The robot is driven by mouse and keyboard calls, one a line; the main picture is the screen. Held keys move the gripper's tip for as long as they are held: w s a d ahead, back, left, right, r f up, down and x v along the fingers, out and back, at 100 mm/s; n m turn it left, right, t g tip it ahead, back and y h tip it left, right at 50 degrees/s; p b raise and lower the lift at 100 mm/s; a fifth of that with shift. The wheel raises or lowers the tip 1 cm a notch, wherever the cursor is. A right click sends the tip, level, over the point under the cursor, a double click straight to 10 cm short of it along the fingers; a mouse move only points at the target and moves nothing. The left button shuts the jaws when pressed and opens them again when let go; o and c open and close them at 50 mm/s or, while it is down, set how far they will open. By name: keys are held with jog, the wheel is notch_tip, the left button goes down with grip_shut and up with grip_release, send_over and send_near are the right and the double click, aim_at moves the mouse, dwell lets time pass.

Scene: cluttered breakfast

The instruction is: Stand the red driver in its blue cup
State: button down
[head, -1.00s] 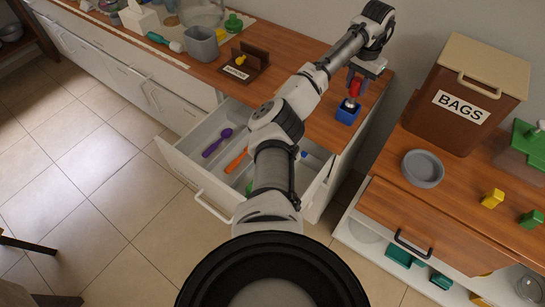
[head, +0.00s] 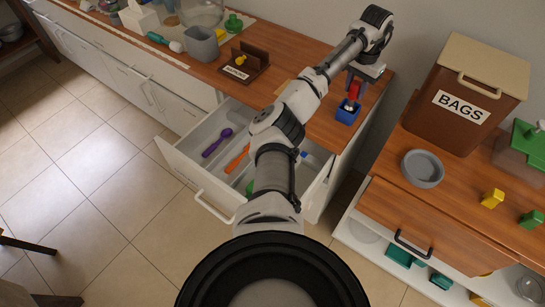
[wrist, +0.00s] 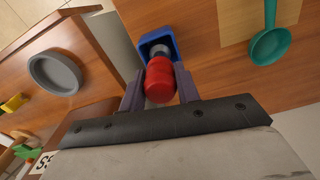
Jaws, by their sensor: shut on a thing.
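The red driver (head: 355,91) is held in my gripper (head: 361,82) at the right end of the wooden counter. In the wrist view, the fingers of my gripper (wrist: 160,92) are shut on either side of the red handle (wrist: 160,84). The blue cup (head: 346,115) stands on the counter directly below the driver. It also shows in the wrist view (wrist: 172,38) beyond the handle. The driver's grey lower part lies at the cup's mouth, within its rim as seen. How deep the tip is, I cannot tell.
An open drawer (head: 205,186) with a purple spoon (head: 217,142) juts out below the counter. A teal ladle (wrist: 270,44) lies near the cup. A brown BAGS bin (head: 462,100) and a grey bowl (head: 423,169) stand on the right-hand counter, across a gap.

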jog(key=shift+f, duration=0.75)
jog(key=c, duration=0.9)
grip_release()
jog(key=shift+c, duration=0.2)
